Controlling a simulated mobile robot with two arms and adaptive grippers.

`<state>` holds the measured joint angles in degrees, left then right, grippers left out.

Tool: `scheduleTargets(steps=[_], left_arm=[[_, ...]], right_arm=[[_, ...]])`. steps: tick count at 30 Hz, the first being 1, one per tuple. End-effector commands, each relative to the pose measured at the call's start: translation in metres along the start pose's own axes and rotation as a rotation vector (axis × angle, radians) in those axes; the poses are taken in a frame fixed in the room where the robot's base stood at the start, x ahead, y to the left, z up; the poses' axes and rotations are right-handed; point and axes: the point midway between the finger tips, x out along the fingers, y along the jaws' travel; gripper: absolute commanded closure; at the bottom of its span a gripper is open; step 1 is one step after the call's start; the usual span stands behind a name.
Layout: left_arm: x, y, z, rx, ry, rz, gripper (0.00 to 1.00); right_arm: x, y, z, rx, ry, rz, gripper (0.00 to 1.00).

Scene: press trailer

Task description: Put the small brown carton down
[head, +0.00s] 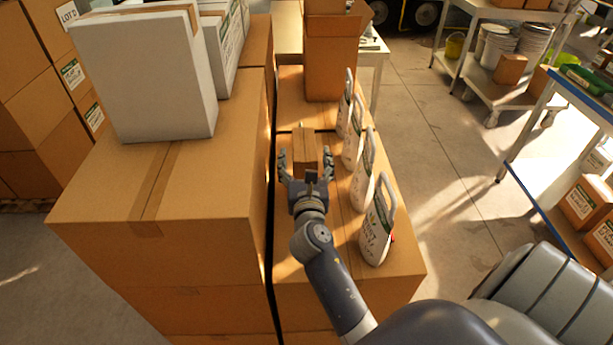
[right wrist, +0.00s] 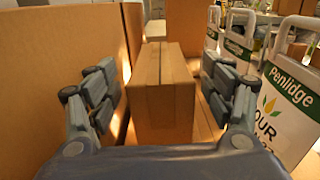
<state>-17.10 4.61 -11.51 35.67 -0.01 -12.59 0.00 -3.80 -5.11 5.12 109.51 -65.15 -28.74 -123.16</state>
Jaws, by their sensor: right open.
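The small brown carton (head: 305,153) stands upright on top of the large cardboard box (head: 320,250) in the head view. It also shows in the right wrist view (right wrist: 164,100), between the spread fingers. My right gripper (head: 305,168) is open around the carton, with a finger on each side. In the right wrist view a gap shows between the carton and the fingers on both sides. My left gripper is not in view.
A row of several white Penlidge jugs (head: 376,225) stands close to the right of my right gripper. A taller cardboard stack (head: 200,185) with a white box (head: 150,80) rises on the left. An open brown box (head: 331,60) stands behind the carton.

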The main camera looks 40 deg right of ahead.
Motion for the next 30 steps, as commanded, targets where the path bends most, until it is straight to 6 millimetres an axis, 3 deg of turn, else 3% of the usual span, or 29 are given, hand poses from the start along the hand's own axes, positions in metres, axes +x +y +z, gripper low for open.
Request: scheduleTargets(steps=[6,12,30], left_arm=[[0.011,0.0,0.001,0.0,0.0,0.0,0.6],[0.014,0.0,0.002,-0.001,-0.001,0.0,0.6],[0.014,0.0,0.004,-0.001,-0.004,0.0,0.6]], right_arm=[[-0.046,-0.001,-0.003,0.002,0.002,-0.001,0.25],[-0.067,-0.001,-0.001,0.002,0.001,-0.001,0.25],[-0.07,-0.001,0.0,0.001,0.0,-0.002,0.25]])
